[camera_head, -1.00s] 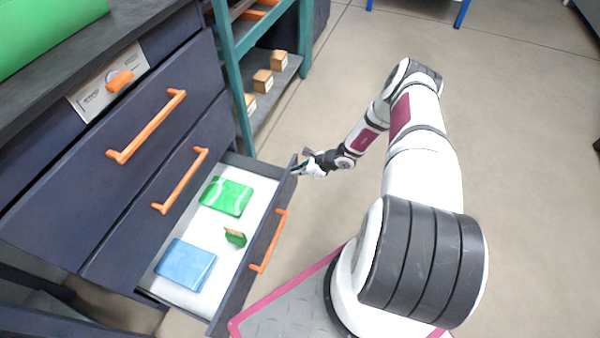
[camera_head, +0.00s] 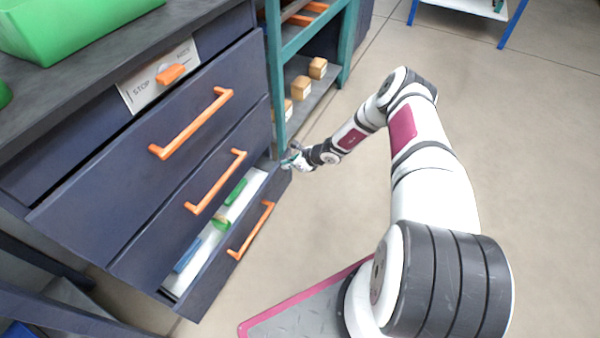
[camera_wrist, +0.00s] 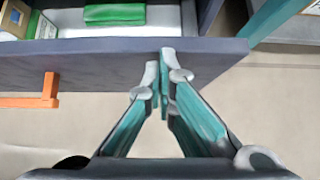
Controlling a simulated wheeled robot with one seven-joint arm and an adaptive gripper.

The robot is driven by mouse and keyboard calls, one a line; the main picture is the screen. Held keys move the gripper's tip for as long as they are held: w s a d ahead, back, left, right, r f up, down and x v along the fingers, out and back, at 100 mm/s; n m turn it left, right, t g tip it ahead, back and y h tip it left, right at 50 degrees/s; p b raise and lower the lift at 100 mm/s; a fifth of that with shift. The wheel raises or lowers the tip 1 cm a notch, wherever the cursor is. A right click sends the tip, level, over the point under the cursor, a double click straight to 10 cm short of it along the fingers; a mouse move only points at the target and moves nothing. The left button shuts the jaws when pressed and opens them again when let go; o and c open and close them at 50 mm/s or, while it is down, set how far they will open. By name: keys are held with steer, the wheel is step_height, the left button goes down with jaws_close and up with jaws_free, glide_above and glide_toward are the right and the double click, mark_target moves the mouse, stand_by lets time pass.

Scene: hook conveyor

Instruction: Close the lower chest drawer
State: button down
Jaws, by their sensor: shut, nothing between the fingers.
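The lower chest drawer (camera_head: 208,290) is dark blue with an orange handle (camera_head: 251,230) and is partly open, a narrow strip of its white inside showing. Inside lie a green item (camera_head: 236,192), a small green and tan item (camera_head: 222,222) and a blue item (camera_head: 187,256). My gripper (camera_head: 290,163) is at the drawer front's far end, away from the handle. In the wrist view my gripper (camera_wrist: 164,75) is shut and empty, its fingertips at the top edge of the drawer front (camera_wrist: 110,68). Whether they touch it is hard to tell.
Two upper drawers with orange handles (camera_head: 190,124) (camera_head: 217,182) are shut above. A teal-framed shelf (camera_head: 276,70) with wooden blocks stands just beyond the chest, close to my gripper. A green bin (camera_head: 75,30) is on top. The floor to the right is clear.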

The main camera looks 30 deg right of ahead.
mark_target(278, 162)
steer(key=w+a+b, duration=0.4)
steer(key=w, duration=0.2)
steer(key=shift+w+a, duration=0.3)
steer(key=shift+a, duration=0.1)
steer(key=s+d, duration=0.3)
steer(key=s, duration=0.1)
steer(key=shift+r, duration=0.35)
steer(key=p+v, duration=0.4)
steer(key=v, duration=0.4)
steer(key=shift+s+d+r, duration=0.15)
steer(key=shift+s+r, duration=0.1)
steer(key=shift+r, duration=0.05)
